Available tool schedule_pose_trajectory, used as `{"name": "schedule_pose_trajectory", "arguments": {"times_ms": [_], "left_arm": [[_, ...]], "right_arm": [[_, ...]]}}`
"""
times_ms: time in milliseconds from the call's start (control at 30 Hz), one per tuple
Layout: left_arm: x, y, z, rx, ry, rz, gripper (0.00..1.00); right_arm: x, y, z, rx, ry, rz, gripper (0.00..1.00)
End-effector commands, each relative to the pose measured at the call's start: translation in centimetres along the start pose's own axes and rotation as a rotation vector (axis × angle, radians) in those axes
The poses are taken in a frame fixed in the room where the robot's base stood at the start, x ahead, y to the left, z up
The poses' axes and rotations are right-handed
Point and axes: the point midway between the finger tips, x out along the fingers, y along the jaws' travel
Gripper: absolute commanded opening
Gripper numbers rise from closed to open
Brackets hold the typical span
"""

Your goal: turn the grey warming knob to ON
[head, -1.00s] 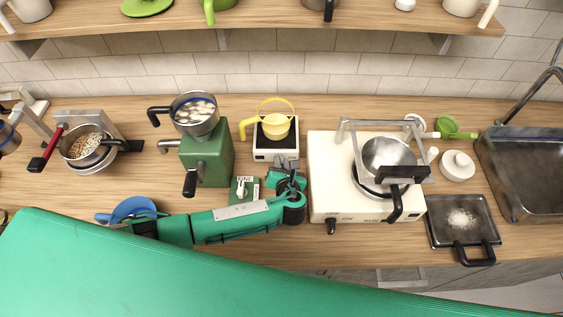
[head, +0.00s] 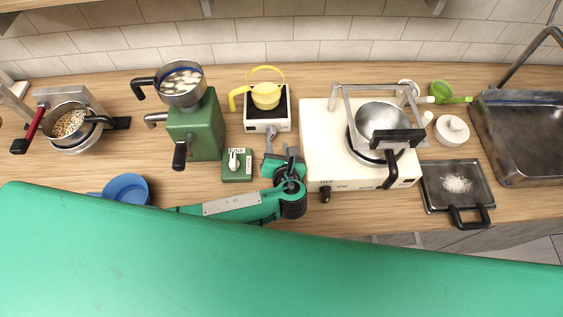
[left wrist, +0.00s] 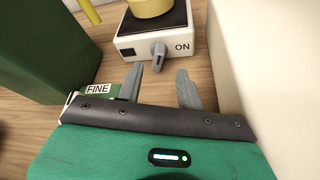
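The grey warming knob (left wrist: 158,55) is on the front face of a small white warmer (left wrist: 127,43). Its handle points down, tilted slightly, and the ON label (left wrist: 182,46) is to its right. In the head view the knob (head: 271,132) is small and its angle is hard to read. My left gripper (left wrist: 160,85) is open and empty, its two fingers apart in front of and below the knob, not touching it. It also shows in the head view (head: 282,152), just in front of the warmer. My right gripper is not in view.
A yellow pot (head: 266,96) stands on the warmer. A green grinder (head: 205,130) and a small green box marked FINE (left wrist: 97,89) are at the left. A white stove (head: 318,150) with a steel pan stands close at the right. Bare wood shows between.

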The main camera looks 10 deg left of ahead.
Motion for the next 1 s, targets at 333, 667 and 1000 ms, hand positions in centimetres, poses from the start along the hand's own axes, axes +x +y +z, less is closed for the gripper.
{"name": "schedule_pose_trajectory", "arguments": {"times_ms": [333, 667, 1000], "left_arm": [[-5.6, -0.1, -0.1, -0.001, 0.000, -0.001, 0.37], [-6.3, 0.0, 0.0, 0.000, 0.000, 0.001, 0.37], [-6.3, 0.0, 0.0, -0.014, 0.007, -0.001, 0.37]], "right_arm": [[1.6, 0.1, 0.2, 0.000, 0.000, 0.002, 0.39], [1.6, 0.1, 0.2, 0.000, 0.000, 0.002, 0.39], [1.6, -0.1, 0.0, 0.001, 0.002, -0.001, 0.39]]}}
